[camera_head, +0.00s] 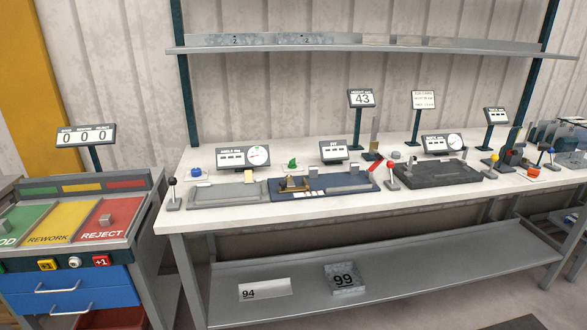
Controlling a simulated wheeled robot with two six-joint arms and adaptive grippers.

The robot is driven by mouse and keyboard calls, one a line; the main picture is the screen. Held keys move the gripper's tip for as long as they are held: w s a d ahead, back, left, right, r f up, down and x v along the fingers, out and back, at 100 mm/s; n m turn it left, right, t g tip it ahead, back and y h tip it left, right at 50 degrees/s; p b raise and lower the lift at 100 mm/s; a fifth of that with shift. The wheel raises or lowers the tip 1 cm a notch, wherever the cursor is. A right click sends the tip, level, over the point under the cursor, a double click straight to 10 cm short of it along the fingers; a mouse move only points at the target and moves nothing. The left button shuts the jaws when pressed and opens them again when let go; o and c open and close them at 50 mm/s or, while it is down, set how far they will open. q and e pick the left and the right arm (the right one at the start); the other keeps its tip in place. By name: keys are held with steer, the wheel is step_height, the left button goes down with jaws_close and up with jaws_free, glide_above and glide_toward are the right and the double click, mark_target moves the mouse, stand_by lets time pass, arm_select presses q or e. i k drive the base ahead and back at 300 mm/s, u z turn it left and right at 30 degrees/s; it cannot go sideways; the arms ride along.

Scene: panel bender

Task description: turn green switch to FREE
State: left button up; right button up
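A small green piece (292,162), which looks like the green switch, stands on the workbench behind the blue fixture plate (335,185). It is too small to read any label or tell its exact position. Neither of my grippers shows in this view.
The white workbench (200,223) carries a grey plate, a dark plate (428,177), several displays and ball-topped levers, including a black one (172,190) and a red one (391,172). A sorting cabinet (70,215) stands left. The bench's front edge is mostly clear.

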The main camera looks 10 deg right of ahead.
mark_target(292, 164)
steer(key=u, duration=1.4)
steer(key=k, duration=0.1)
steer(key=z, duration=2.75)
steer(key=i, duration=1.8)
steer(key=u, duration=0.6)
